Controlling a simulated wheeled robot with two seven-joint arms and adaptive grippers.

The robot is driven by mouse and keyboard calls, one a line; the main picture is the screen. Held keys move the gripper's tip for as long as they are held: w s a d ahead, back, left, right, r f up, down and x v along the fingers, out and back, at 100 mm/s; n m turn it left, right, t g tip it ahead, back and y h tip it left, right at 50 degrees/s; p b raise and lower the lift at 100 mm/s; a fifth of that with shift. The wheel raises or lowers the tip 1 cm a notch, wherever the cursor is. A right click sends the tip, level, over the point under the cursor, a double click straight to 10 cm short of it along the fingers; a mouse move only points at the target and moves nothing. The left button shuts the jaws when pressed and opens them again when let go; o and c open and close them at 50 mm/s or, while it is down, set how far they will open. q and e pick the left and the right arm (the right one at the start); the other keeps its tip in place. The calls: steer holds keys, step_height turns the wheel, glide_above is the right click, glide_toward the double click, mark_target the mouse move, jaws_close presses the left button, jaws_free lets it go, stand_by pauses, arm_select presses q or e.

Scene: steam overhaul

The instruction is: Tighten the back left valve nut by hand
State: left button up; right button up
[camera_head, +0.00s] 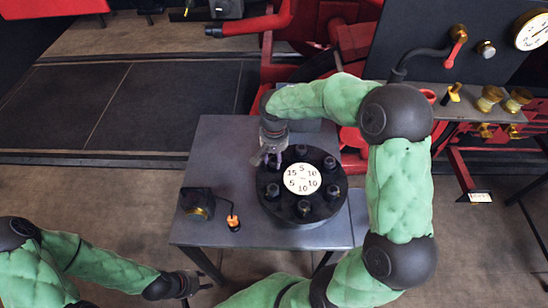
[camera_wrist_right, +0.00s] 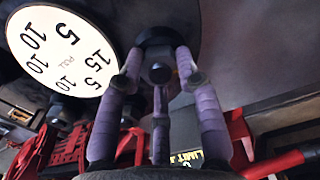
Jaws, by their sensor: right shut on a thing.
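The round black valve cover (camera_head: 335,210) lies on the grey table, with a white numbered disc (camera_head: 301,179) at its middle and several dark nuts around its rim. My right gripper (camera_head: 270,157) reaches down from above onto the back left nut, largely hiding it in the head view. In the right wrist view, the purple fingers (camera_wrist_right: 160,85) are closed around the dark hex back left nut (camera_wrist_right: 159,72). My left gripper (camera_head: 198,285) is off the table at the lower left, small in view, with its fingers spread and empty.
A dark box-like object (camera_head: 197,203) and an orange-and-black tool (camera_head: 233,222) lie on the left part of the table (camera_head: 215,150). Red machinery (camera_head: 335,30) stands behind. A shelf with brass fittings (camera_head: 490,98) is at right.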

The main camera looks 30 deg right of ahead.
stand_by(0.5)
steer(key=o, duration=1.2)
steer(key=shift+c, duration=0.2)
step_height(320, 180, up, 12)
steer(key=shift+r, duration=0.1)
